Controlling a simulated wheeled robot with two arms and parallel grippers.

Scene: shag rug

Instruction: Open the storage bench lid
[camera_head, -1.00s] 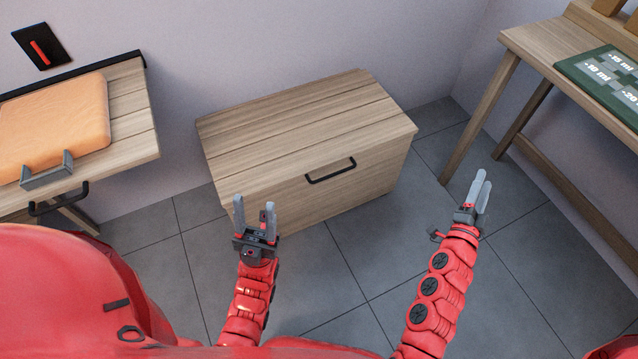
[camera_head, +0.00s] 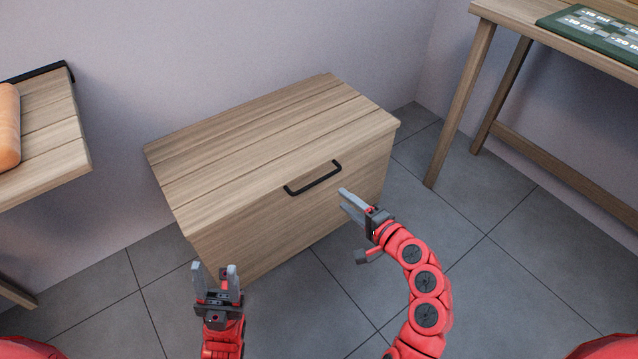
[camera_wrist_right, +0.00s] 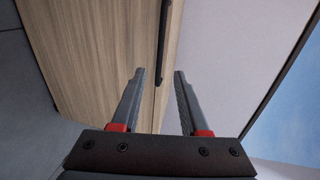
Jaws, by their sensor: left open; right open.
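The wooden storage bench (camera_head: 290,215) stands against the wall, its plank lid (camera_head: 270,140) shut. A black bar handle (camera_head: 313,180) is on its front, just below the lid edge. My right gripper (camera_head: 345,202) is open and empty, just right of and below the handle in the head view. In the right wrist view the open fingers (camera_wrist_right: 157,95) point at the bench front, with the handle (camera_wrist_right: 164,40) ahead, running up between them; no contact shows. My left gripper (camera_head: 215,272) is open and empty, in front of the bench's lower left corner.
A wooden table (camera_head: 455,100) with a green mat (camera_head: 600,32) stands at the right. A wooden surface (camera_head: 50,140) with an orange cushion-like item (camera_head: 8,128) is at the left. Grey tiled floor (camera_head: 480,260) lies free to the right of the bench.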

